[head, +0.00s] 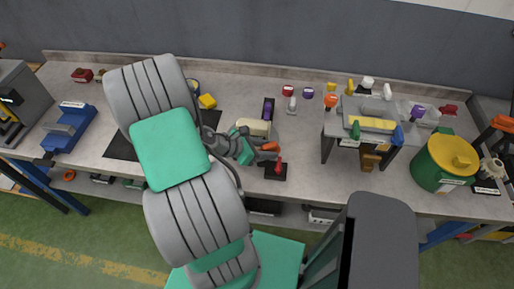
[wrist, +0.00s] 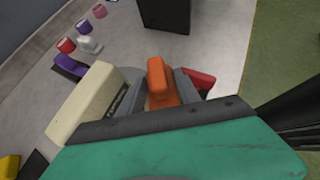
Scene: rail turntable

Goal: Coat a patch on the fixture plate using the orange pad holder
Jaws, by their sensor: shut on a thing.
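The orange pad holder (head: 269,146) is at my gripper (head: 260,153) above the middle of the bench. In the wrist view the orange holder (wrist: 158,85) sits between the two grey fingers of my gripper (wrist: 158,92), which are shut on it. The pad's underside is hidden. A cream block (head: 255,127) is just beyond the gripper and fills the left of the wrist view (wrist: 88,103). I cannot tell for sure which surface is the fixture plate; a flat dark plate (head: 119,147) lies on the bench to the left, partly hidden by my arm.
A red-topped item on a dark base (head: 275,173) is close to the gripper at the bench front. A grey raised stand (head: 337,124) with yellow, green and blue items is to the right. A green bin with yellow lid (head: 447,163) stands farther right. A blue fixture (head: 70,130) is at left.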

